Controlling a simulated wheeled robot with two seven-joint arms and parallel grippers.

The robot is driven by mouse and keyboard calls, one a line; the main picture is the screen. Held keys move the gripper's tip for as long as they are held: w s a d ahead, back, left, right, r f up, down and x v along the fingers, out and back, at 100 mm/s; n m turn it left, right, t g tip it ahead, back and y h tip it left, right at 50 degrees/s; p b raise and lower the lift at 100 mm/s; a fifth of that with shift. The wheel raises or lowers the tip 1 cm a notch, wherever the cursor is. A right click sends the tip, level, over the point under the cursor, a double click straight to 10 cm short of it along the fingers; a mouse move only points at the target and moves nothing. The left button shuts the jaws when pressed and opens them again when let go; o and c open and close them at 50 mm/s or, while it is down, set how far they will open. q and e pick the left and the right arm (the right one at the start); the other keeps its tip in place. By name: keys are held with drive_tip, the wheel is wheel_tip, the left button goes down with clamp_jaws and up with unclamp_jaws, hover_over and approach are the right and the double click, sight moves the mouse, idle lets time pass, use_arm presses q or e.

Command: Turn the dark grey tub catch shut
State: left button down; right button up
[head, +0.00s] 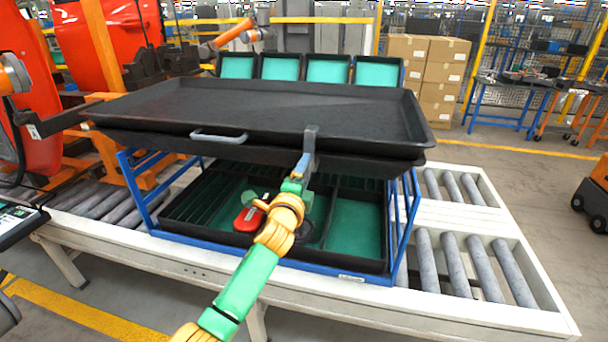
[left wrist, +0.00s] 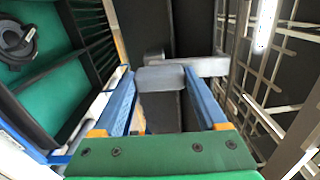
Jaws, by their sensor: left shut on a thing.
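The dark grey tub catch (head: 311,133) stands nearly upright at the front rim of the large black tub (head: 250,105), right of its middle. My left gripper (head: 302,166) reaches up to the catch from below. In the left wrist view, its blue fingers (left wrist: 160,76) are shut on the catch's grey block (left wrist: 165,80), and a grey bar of the catch runs off to the right. Whether the catch is latched cannot be told. A light grey handle (head: 218,136) sits on the tub's front wall, left of the catch. My right gripper is not in view.
The tub rests on a blue frame (head: 410,225) over a roller conveyor (head: 455,265). Below it lies a black tray with green compartments (head: 355,228), holding a red item (head: 249,219) and a dark ring (left wrist: 17,40). Green-lined bins (head: 327,70) stand behind.

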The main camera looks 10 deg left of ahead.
use_arm(q)
drive_tip(key=shift+f+n, duration=0.1)
drive_tip(key=shift+n, duration=0.3)
unclamp_jaws()
drive_tip(key=shift+s, duration=0.1)
drive_tip(key=s, duration=0.7)
drive_tip(key=s+a+f+n+g, duration=0.1)
drive_tip(key=s+f+n+g, duration=0.2)
drive_tip(key=f, duration=0.8)
drive_tip(key=s+a+f+n+g, duration=0.1)
drive_tip(key=s+f+n+g, duration=0.3)
drive_tip(key=f, duration=0.8)
drive_tip(key=s+a+f+g, duration=0.1)
drive_tip(key=s+f, duration=0.3)
drive_tip(key=f, duration=0.7)
drive_tip(key=s+a+f+n+g, duration=0.2)
drive_tip(key=s+f+n+g, duration=0.2)
drive_tip(key=s+f, duration=0.9)
drive_tip(key=s+f+n+g, duration=0.2)
drive_tip(key=s+f, duration=0.1)
drive_tip(key=s, duration=0.9)
drive_tip(key=s+a+f+n+g, duration=0.1)
drive_tip(key=s+f+n+g, duration=0.1)
drive_tip(key=s, duration=1)
drive_tip(key=shift+s+a+f+n+g+y, duration=0.2)
drive_tip(key=shift+s+f+n+g+y, duration=0.1)
drive_tip(key=shift+s+f+n+g, duration=0.15)
